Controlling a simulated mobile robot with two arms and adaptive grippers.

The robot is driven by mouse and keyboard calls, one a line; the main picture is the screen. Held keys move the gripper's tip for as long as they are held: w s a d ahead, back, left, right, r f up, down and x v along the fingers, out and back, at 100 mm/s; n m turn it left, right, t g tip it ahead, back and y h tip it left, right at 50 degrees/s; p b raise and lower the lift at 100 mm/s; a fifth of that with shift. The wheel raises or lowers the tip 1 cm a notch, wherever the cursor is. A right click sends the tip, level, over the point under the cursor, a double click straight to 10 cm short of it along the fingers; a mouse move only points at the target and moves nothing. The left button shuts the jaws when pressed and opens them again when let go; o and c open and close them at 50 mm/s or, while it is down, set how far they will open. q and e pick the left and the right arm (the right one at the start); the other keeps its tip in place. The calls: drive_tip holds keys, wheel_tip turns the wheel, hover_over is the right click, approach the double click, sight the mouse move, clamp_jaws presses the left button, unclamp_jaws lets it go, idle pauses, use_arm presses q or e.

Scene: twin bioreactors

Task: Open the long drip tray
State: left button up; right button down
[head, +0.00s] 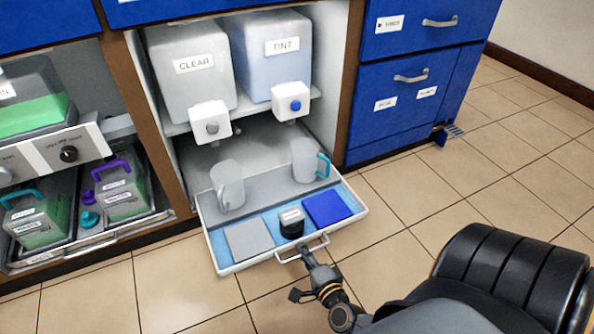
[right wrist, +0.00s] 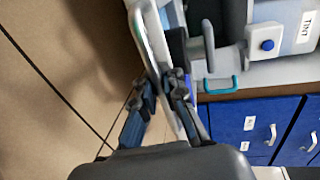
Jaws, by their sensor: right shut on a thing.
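The long drip tray (head: 352,218) is pulled out of the middle bay under the CLEAR and TINT tanks, its front hanging out over the floor. It carries two mugs, grey and blue square pads and a small dark jar. My right gripper (head: 306,252) is shut on the tray's front handle (head: 320,243). In the right wrist view the fingers (right wrist: 160,88) close around the pale handle bar (right wrist: 153,45). My left gripper is not in view.
The CLEAR tank (head: 187,75) and TINT tank (head: 272,60) have taps above the tray. A left bay tray (head: 100,238) holds green containers. Blue drawers (head: 405,90) stand right. The tiled floor (head: 440,185) is clear between the drawers and my arm.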

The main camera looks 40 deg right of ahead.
drive_tip(key=shift+s+a, duration=0.15)
drive_tip(key=shift+s, duration=0.3)
drive_tip(key=c, duration=1.4)
unclamp_jaws()
drive_tip(key=shift+c, duration=0.2)
